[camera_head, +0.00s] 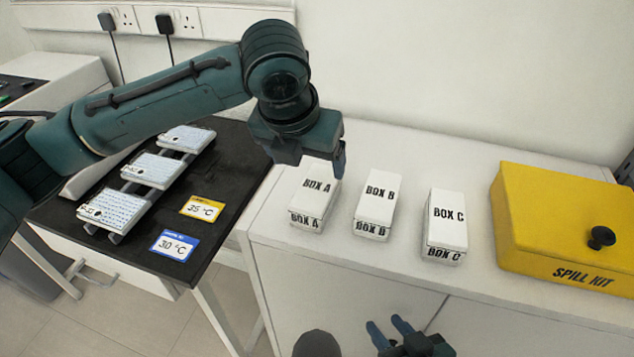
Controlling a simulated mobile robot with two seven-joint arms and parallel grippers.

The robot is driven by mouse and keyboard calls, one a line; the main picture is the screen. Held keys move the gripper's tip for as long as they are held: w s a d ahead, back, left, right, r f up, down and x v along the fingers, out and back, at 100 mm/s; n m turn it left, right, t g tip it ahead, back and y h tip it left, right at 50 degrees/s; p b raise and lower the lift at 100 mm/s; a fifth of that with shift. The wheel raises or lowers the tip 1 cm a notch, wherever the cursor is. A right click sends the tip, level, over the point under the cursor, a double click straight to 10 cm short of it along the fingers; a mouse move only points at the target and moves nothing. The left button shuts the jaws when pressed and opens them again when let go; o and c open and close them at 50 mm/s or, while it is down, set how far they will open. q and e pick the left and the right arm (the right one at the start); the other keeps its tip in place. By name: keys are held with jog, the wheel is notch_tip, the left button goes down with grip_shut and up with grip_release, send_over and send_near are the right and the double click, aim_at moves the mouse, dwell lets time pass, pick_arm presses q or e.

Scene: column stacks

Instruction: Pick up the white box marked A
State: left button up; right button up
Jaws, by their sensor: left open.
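The white box marked A (313,197) stands on the white cabinet top (275,222), leftmost in a row of three white boxes. Its label reads "BOX A" on the top and the front. My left gripper (312,164) is above the far end of this box, open, with its jaws partly hidden by its own body. It hides the box's far edge, and I cannot tell whether it touches the box. My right gripper (389,328) is low at the bottom, in front of the cabinet, with its fingers apart and nothing between them.
Box B (377,198) and box C (447,219) stand to the right of box A, with narrow gaps. A yellow spill kit case (560,225) is further right. A black-topped table (222,172) on the left holds several white plates on a rack and two temperature cards. A wall is behind.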

aim_at(316, 187)
pick_arm(q)
jog(key=x, duration=0.6)
jog(key=shift+s, duration=0.2)
jog(key=shift+b+x, duration=0.45)
jog(key=shift+x, duration=2.45)
jog(key=shift+d, duration=0.1)
jog(key=shift+f+p, duration=0.15)
jog(key=shift+p, duration=0.35)
jog(key=shift+c, duration=0.4)
jog(key=c, duration=1.2)
jog(key=shift+o, duration=0.2)
